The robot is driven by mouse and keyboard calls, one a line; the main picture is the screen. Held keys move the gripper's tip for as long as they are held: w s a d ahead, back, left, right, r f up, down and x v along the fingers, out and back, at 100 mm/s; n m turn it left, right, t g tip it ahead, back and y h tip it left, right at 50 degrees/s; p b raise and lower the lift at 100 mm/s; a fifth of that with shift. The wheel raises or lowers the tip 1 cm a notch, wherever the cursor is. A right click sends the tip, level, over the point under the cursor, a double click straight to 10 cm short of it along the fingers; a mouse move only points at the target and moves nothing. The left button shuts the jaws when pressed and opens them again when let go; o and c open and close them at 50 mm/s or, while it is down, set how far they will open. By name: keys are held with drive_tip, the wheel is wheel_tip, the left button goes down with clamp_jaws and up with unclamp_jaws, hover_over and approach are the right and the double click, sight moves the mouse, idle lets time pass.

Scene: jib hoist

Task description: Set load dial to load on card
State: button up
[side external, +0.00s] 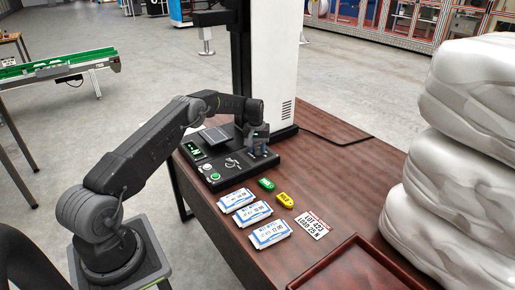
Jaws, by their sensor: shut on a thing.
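The dark control panel (213,180) lies on the wooden table at the foot of the white column. It has a small green-lit display (194,150) whose value is too small to read surely. My gripper (259,150) reaches down over the right part of the panel, shut on what appears to be the load dial, mostly hidden by the fingers. The dial's setting cannot be seen. The white card (313,225) lies flat on the table, right of the panel. It has a red top edge and two printed lines, seemingly a lot number and a load in N.
Several blue-and-white packets (253,213) lie in a row. A green tag (266,184) and a yellow tag (285,200) lie beside them. A reddish-brown tray (350,268) is at the front. Large white wrapped sacks (465,150) are stacked at right. The white column (270,65) stands behind the panel.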

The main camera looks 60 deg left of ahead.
drive_tip(key=m, duration=0.4)
drive_tip(key=shift+m, duration=0.4)
drive_tip(key=m, duration=0.3)
drive_tip(key=shift+m, duration=0.3)
drive_tip(key=m, duration=0.4)
drive_tip(key=shift+g, duration=0.3)
drive_tip(key=shift+w+m, duration=0.1)
drive_tip(key=shift+m, duration=2.1)
drive_tip(key=o, duration=0.9)
drive_tip(key=shift+r, duration=0.1)
drive_tip(key=r, duration=1.3)
drive_tip(key=shift+w+a+r, duration=0.15)
drive_tip(key=shift+a+r, duration=0.15)
drive_tip(key=shift+r, duration=0.05)
